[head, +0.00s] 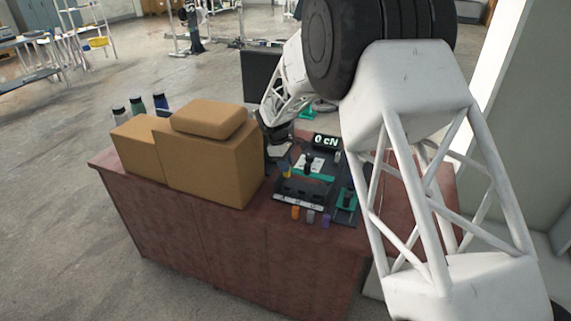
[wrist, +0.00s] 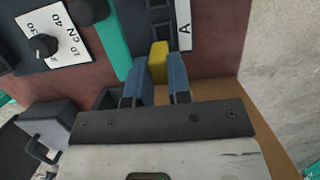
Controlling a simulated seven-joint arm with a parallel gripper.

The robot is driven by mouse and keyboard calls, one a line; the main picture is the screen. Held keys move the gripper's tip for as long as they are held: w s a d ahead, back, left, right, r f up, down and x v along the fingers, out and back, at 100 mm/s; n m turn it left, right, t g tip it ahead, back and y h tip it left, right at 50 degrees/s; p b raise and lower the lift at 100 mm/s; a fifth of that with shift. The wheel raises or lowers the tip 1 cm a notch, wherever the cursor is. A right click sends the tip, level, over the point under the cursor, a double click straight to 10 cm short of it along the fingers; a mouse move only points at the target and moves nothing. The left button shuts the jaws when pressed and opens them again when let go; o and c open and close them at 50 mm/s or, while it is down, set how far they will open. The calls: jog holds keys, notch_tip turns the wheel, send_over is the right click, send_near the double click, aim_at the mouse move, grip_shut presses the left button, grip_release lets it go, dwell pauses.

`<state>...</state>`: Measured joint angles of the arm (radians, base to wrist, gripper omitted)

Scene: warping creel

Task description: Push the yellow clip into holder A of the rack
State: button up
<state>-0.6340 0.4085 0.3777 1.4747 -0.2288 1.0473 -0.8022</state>
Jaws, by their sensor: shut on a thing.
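The yellow clip (wrist: 158,62) is between the two blue fingertips of my gripper (wrist: 162,80) in the wrist view. My gripper is shut on it. The clip's far end is at the near end of the dark rack (wrist: 160,20), beside the white label A (wrist: 184,28). I cannot tell whether the clip touches the rack or sits partly in holder A. In the head view my gripper (head: 281,158) is low over the rack's left end, and the clip is a small yellow spot there. The arm hides part of the bench.
Brown boxes (head: 210,155) stand close left of my gripper on the reddish bench (head: 190,205). Orange (head: 296,212), grey (head: 311,216) and purple (head: 326,221) pieces sit along the rack's front. A dial panel (wrist: 50,38) and a "0 cN" display (head: 326,141) are nearby.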

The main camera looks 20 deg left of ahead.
aim_at(285, 176)
jog(key=shift+a+x, duration=0.25)
jog(key=shift+x, duration=0.8)
jog(key=shift+a+x, duration=0.25)
jog(key=shift+x, duration=0.85)
jog(key=shift+f, duration=0.65)
jog(key=shift+f, duration=0.4)
jog(key=shift+f, duration=0.6)
dwell(0.4)
jog(key=o, duration=1.1)
jog(key=shift+r, duration=0.1)
jog(key=shift+v, duration=3.35)
jog(key=shift+a, duration=0.1)
jog(key=shift+v, duration=3.9)
